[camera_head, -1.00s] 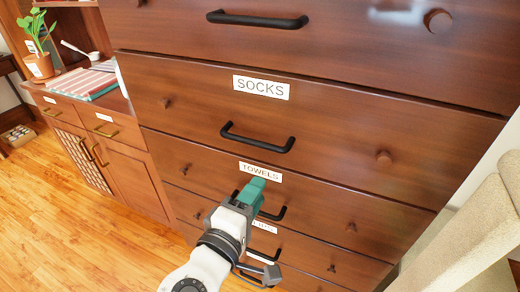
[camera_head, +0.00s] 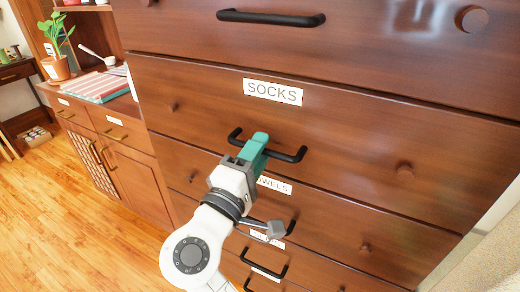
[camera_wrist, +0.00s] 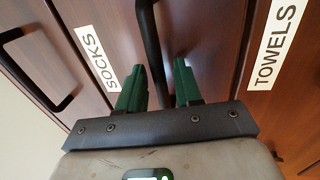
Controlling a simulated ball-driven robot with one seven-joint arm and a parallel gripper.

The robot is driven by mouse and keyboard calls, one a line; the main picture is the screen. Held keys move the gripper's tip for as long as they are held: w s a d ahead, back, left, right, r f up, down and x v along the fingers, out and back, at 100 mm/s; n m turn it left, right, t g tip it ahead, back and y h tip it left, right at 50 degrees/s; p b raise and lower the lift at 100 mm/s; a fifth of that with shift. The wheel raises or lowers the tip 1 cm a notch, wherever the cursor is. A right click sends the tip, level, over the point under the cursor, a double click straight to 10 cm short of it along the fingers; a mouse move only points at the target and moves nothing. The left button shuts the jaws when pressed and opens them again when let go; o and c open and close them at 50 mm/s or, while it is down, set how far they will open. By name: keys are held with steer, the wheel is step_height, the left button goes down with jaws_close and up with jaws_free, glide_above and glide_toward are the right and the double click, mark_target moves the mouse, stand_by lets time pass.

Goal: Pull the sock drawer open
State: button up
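The sock drawer (camera_head: 345,135), a wide brown wooden front with a white SOCKS label (camera_head: 273,92), looks shut and flush with its neighbours. Its black bar handle (camera_head: 291,156) is partly covered by my gripper (camera_head: 256,148) in the head view. In the wrist view the handle (camera_wrist: 149,35) runs between the two green fingers of my gripper (camera_wrist: 160,88), with a gap still showing between them. I cannot tell whether either finger touches the bar. The SOCKS label (camera_wrist: 96,57) also shows at the left there.
The TOWELS label (camera_wrist: 277,44) and its drawer lie just below. Another drawer handle (camera_head: 270,18) is above. A beige padded surface (camera_head: 490,250) is at lower right. Wooden floor (camera_head: 60,210) is open at left.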

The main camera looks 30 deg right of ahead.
steer(key=shift+w+d+r, duration=0.1)
steer(key=shift+w+d, duration=0.15)
steer(key=shift+d, duration=0.1)
jaws_close()
stand_by(0.4)
